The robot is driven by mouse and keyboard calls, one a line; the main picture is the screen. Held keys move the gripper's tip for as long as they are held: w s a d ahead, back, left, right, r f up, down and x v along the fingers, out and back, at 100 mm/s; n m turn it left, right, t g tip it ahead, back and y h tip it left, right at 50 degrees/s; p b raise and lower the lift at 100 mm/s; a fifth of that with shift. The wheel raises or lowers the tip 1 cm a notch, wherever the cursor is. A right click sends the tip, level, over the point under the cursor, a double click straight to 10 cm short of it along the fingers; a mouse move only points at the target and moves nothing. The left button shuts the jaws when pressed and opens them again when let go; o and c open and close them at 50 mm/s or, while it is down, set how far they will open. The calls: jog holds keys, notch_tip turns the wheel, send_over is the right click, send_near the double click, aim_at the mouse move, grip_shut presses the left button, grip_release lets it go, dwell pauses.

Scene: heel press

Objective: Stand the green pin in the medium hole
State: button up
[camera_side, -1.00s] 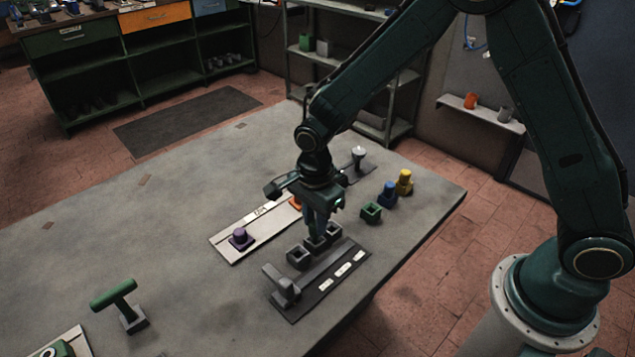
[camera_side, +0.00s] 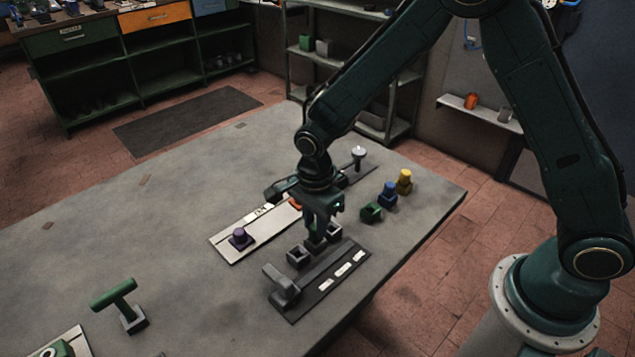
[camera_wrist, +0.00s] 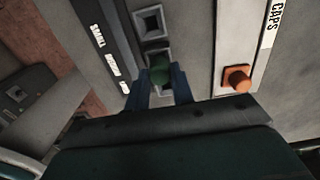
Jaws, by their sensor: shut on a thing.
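My gripper (camera_side: 317,232) points down over the row of square grey socket blocks. Its blue fingers are shut on the green pin (camera_wrist: 160,71), which shows between them in the wrist view. The pin is at the middle block (camera_wrist: 154,54), beside the label strip. Its lower end is hidden, so I cannot tell whether it is inside the hole. The near block (camera_side: 298,256) and the far block (camera_side: 334,232) stand on either side of the fingers in the side view. An open block (camera_wrist: 150,22) also shows in the wrist view.
A pale caps strip (camera_side: 232,250) holds a purple cap (camera_side: 240,238) and an orange cap (camera_wrist: 237,78). Green (camera_side: 371,212), blue (camera_side: 388,194) and yellow (camera_side: 404,181) pieces stand right.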

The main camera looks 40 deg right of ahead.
jog(key=shift+f, duration=0.35)
dwell(0.6)
jog(key=o, duration=1.1)
jog(key=shift+c, duration=0.2)
jog(key=shift+r, duration=0.1)
notch_tip(320, 180, up, 14)
jog(key=shift+f, duration=0.2)
